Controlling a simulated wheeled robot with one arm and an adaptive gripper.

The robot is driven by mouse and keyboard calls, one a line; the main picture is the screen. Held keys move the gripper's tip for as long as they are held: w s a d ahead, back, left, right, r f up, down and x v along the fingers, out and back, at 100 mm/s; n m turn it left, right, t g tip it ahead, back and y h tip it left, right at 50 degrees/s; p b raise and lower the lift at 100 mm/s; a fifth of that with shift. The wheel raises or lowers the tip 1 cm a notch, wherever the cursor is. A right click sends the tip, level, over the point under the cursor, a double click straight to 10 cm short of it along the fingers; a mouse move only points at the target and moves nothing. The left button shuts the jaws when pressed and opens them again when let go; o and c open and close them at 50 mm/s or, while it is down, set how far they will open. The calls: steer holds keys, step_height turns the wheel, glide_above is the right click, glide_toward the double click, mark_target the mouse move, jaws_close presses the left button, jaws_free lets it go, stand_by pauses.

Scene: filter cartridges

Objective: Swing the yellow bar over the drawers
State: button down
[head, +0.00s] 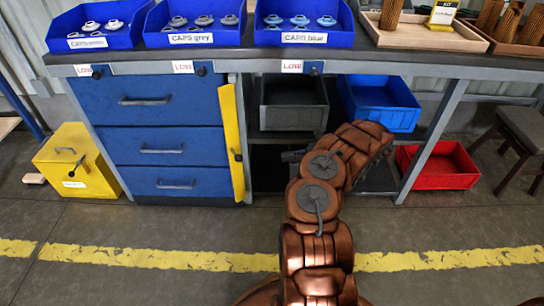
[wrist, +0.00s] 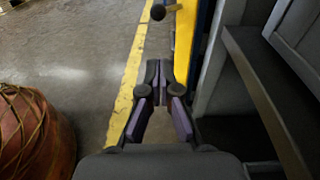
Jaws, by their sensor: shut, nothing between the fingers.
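The yellow bar (head: 232,140) stands upright along the right edge of the blue drawers (head: 150,140). It is beside the drawer fronts, not across them, and a small dark knob (head: 238,156) sticks out from it. All of the drawers look shut. My gripper (wrist: 160,66) is shut and empty, apart from the bar and the knob.
Blue cap bins (head: 194,37) stand on the bench above. A black bin (head: 293,117), a blue bin (head: 382,108) and a red bin (head: 437,178) are under the bench at right. A yellow box (head: 70,160) stands left of the drawers. The floor before the drawers is clear.

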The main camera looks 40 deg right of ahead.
steer(key=b, duration=0.4)
glide_toward(237, 160)
steer(key=w+a+f, duration=0.2)
steer(key=w, duration=0.2)
steer(key=shift+w+a, duration=0.1)
steer(key=shift+a, duration=0.35)
steer(key=shift+a+m+t+h+p, duration=0.5)
steer(key=shift+m+t+h+p, duration=0.2)
steer(key=shift+t+p, duration=0.15)
steer(key=shift+w+a+p, duration=0.35)
steer(key=shift+a+p, duration=0.05)
steer(key=shift+a, duration=0.25)
steer(key=shift+w+a+p, duration=0.3)
steer(key=shift+a+p, duration=0.05)
steer(key=shift+a, duration=0.3)
steer(key=shift+w+a+p, duration=0.35)
steer(key=shift+a+p, duration=0.05)
steer(key=shift+a, duration=0.3)
